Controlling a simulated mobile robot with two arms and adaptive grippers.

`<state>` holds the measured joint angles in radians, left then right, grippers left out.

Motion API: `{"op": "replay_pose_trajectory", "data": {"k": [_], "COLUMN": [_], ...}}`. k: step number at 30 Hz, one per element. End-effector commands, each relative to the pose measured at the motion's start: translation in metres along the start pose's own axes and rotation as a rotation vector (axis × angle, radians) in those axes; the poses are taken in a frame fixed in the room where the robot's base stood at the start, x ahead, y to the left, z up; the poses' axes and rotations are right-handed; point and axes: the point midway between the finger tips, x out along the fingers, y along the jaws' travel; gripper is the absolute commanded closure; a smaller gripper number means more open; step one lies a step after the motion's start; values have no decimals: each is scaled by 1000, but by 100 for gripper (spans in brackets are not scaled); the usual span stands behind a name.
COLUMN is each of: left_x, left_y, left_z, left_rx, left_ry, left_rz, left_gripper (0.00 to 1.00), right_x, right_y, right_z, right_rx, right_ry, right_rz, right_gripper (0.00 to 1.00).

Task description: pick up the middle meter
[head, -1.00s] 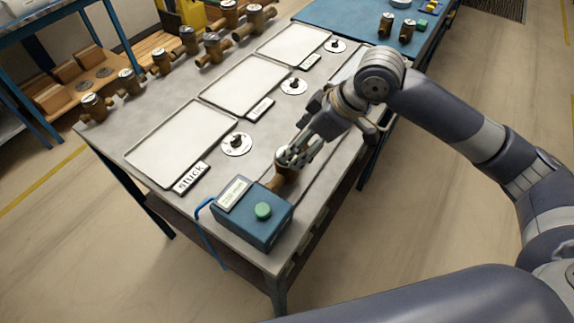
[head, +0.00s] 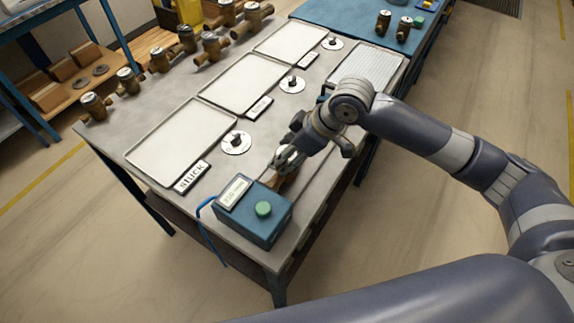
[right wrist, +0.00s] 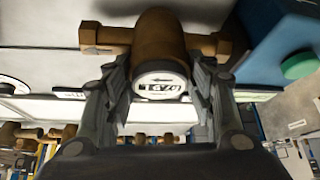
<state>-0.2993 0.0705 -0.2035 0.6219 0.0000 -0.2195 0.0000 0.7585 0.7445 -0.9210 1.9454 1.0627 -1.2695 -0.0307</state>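My right gripper (head: 288,160) is low at the front of the bench, right behind the blue test box. A brass meter (head: 288,182) is there, mostly hidden by the gripper. In the right wrist view this meter (right wrist: 158,45) has a round white dial with digits and a pipe end on each side. The fingers of the right gripper (right wrist: 160,95) stand on both sides of its body, very close to it. I cannot tell whether they press on it. Other brass meters (head: 186,38) stand along the back edge. My left gripper is not in view.
The blue test box (head: 250,212) with a green button and a display is close beside the gripper. White trays (head: 180,140), a "stuck" label (head: 193,177) and round discs (head: 236,143) lie on the bench (head: 118,130). A ribbed tray (head: 365,68) lies to the right.

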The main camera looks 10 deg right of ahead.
Motion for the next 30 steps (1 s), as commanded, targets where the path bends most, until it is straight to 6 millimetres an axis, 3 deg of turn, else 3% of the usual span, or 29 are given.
{"op": "replay_pose_trajectory", "data": {"k": [1, 3, 17, 22, 30], "left_x": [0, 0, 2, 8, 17], "left_y": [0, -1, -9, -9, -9], "left_z": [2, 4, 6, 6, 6], "left_rx": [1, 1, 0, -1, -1], "left_ry": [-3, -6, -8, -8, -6], "left_rz": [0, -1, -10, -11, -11], "left_gripper": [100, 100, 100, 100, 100], "right_x": [0, 0, -7, -24, -63], "right_y": [0, 0, 1, 1, 2], "right_z": [0, 0, 1, 7, 34], "right_rx": [0, 0, 0, -1, 0], "right_ry": [-1, -1, 4, 4, 1], "right_rz": [0, 0, 3, 4, 5], "right_gripper": [87, 100, 100, 100, 100]}}
